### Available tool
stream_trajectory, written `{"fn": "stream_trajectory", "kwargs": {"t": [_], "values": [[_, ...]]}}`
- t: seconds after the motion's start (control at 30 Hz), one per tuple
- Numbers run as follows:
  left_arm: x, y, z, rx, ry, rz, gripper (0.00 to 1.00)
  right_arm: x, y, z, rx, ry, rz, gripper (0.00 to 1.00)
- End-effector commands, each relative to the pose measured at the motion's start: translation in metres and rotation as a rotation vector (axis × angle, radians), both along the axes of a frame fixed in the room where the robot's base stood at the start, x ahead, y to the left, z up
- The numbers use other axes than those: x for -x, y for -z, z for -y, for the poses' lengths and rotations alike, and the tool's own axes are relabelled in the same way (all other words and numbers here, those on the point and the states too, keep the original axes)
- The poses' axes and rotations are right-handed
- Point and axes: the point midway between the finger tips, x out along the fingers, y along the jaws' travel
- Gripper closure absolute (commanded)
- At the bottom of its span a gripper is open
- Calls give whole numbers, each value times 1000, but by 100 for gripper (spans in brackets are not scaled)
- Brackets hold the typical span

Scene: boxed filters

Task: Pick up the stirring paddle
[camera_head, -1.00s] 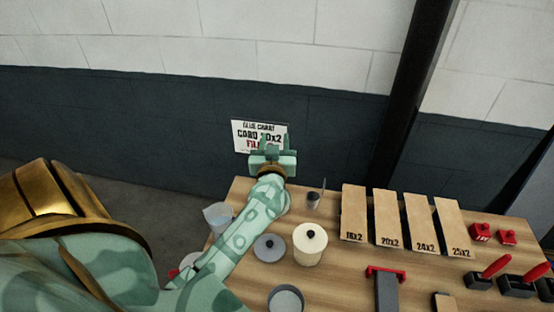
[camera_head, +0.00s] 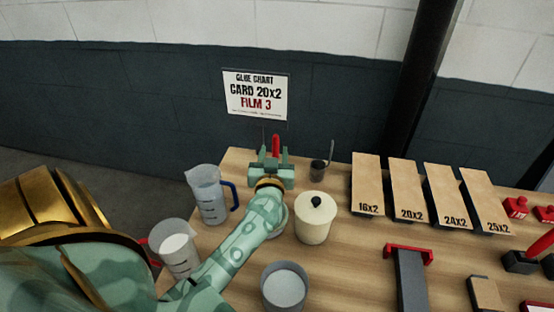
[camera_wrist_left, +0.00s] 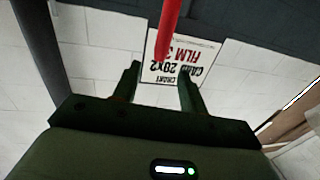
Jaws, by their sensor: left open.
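A red upright handle (camera_head: 276,143), likely the stirring paddle's, stands just beyond my left gripper (camera_head: 274,162) in the head view. Its lower part is hidden behind the gripper. In the left wrist view the red handle (camera_wrist_left: 168,30) comes in from the top, and its end shows between the two fingers of my left gripper (camera_wrist_left: 159,84). The fingers are open, with gaps on both sides of the handle; I cannot tell how deep it lies between them. My right gripper is not in view.
A measuring jug (camera_head: 208,195) and a red-handled jug (camera_head: 175,250) stand left of my arm. A lidded cream pot (camera_head: 313,222), a grey cup with a rod (camera_head: 319,170) and an open pot (camera_head: 284,287) are close on the right. A glue chart sign (camera_head: 255,95) is behind.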

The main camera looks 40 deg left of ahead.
Motion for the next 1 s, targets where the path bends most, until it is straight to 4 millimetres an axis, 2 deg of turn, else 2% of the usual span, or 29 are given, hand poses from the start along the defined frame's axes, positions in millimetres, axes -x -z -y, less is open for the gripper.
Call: {"fn": "stream_trajectory", "kwargs": {"t": [0.33,0.43,0.8,1.0], "values": [[0,85,0,1,0,-7,57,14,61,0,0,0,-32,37],[-16,73,-12,-1,0,1,57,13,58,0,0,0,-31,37],[-55,73,-43,1,0,-1,57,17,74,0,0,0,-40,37],[-60,70,-46,1,1,-1,57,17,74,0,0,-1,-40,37]]}}
